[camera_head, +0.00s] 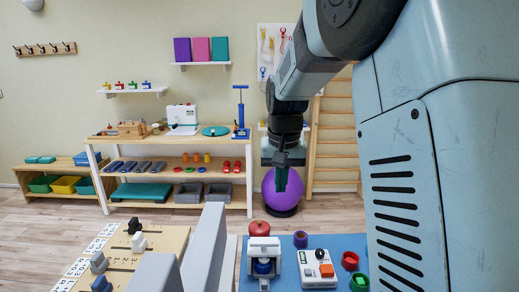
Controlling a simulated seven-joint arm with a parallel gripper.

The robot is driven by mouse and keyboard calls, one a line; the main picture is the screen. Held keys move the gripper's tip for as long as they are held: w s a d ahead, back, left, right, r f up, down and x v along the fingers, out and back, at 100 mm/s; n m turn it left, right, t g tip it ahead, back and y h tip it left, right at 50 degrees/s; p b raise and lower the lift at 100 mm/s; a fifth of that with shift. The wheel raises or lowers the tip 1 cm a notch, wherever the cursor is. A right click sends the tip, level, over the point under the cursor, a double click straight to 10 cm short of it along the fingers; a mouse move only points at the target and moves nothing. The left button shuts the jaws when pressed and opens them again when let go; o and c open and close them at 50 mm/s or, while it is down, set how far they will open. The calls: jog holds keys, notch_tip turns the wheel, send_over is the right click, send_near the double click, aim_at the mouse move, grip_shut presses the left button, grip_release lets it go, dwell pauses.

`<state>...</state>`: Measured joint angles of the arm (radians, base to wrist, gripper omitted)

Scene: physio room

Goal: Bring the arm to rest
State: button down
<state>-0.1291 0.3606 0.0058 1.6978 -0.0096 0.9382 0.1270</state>
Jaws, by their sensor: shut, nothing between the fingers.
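My arm comes down from the top right of the head view. My gripper (281,182) points downward at its end, shut with nothing in it. It hangs in front of the purple ball (282,199) as seen here, above the far side of the blue mat (318,242). It appears apart from everything on the mat. The fingertips are small and dark in the picture.
On the mat are a white press-like device (264,256), a white box with buttons (317,268), a purple ring (300,239) and a red cup (350,261). A red round object (259,228) sits behind. A wooden board (150,243) with several pegs lies left. Shelves (170,165) stand behind.

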jog(key=s+d+r+t, duration=0.1)
jog(key=s+d+r, duration=0.1)
jog(key=s+r, duration=0.45)
jog(key=s+d+r+t, duration=0.1)
jog(key=s+d, duration=0.1)
jog(key=s, duration=0.9)
jog(key=s+d+r+t, duration=0.1)
jog(key=s+d+t, duration=0.1)
jog(key=s, duration=0.9)
jog(key=shift+s, duration=0.35)
